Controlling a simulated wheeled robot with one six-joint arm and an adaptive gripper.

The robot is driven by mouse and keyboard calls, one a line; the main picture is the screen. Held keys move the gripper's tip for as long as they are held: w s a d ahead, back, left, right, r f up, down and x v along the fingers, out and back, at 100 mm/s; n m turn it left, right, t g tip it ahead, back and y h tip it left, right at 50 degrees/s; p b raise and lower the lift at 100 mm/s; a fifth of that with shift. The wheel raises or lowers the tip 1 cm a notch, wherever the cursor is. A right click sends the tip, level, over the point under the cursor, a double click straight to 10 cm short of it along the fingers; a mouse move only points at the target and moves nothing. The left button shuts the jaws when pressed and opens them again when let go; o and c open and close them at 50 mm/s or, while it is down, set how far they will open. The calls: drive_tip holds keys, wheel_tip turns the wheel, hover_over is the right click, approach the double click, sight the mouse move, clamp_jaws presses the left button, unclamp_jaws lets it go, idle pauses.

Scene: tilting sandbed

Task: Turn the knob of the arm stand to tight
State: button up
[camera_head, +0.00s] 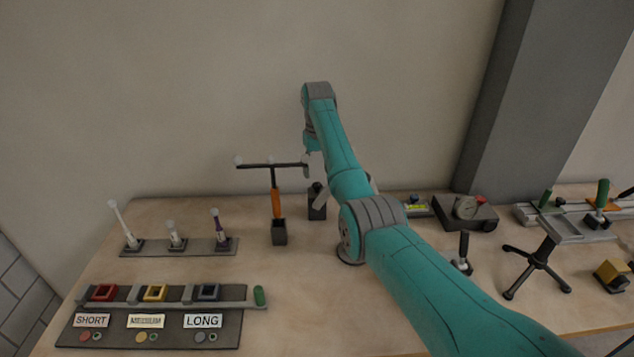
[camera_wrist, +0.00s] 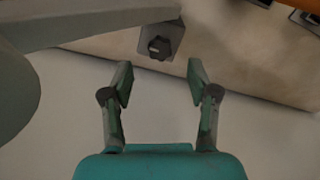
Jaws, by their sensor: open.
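In the wrist view, a dark grey square block with a black knob (camera_wrist: 159,46) on its face lies just beyond my fingertips, between them in the picture. I take this to be the arm stand's knob. A thick grey beam (camera_wrist: 95,20) crosses the top left, close to the camera, and overlaps the block's edge. My gripper (camera_wrist: 159,82) is open and empty, its two fingers apart from the knob. In the head view, a dark upright block (camera_head: 317,208) at the back of the table seems to be the stand; my arm hides much around it, and my gripper's fingers are not clear there.
An orange-handled T-shaped stand (camera_head: 276,203) is close left of the block. A gauge box (camera_head: 465,212) and a black tripod (camera_head: 538,262) are at right. The wall is close behind.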

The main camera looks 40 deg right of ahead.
sight(317, 184)
drive_tip(key=shift+f, duration=2.55)
